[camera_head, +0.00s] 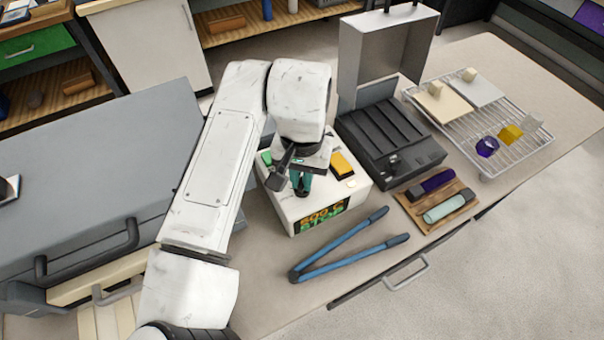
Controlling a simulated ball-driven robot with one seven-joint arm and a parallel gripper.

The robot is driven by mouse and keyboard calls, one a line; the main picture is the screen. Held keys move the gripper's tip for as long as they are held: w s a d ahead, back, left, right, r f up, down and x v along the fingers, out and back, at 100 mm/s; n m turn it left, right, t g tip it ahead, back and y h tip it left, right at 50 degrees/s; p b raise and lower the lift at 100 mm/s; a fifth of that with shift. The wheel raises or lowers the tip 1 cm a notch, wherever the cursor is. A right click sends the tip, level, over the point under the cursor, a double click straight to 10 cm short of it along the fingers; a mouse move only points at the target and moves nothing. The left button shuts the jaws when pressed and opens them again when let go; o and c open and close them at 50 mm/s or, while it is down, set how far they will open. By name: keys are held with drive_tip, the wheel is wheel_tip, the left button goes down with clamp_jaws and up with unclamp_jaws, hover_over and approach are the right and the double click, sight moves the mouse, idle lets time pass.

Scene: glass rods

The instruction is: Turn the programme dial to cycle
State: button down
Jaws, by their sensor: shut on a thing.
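The white control box (327,209) stands on the bench near the middle of the view. Its front has a lit display (321,216) with orange and green characters that I cannot read surely. On its top are an orange-yellow switch (343,165) at the right and a green part (266,158) at the left. My gripper (302,189) points down onto the top of this box, its dark green fingers shut on the programme dial. The dial is hidden by the fingers and wrist, so its setting cannot be read.
Blue long-handled tongs (340,246) lie open in front of the box. A dark ribbed unit (390,142) stands close at right, beside a wooden tray (436,206) with purple and mint pieces. A wire rack (490,130) is farther right. A grey kiln-like cabinet (90,160) is at left.

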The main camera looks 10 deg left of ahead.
drive_tip(key=shift+m, duration=0.5)
drive_tip(key=c, duration=1.2)
unclamp_jaws()
drive_tip(key=shift+o, duration=0.2)
wheel_tip(320, 180, up, 11)
drive_tip(key=shift+b, duration=0.3)
drive_tip(key=shift+f, duration=0.1)
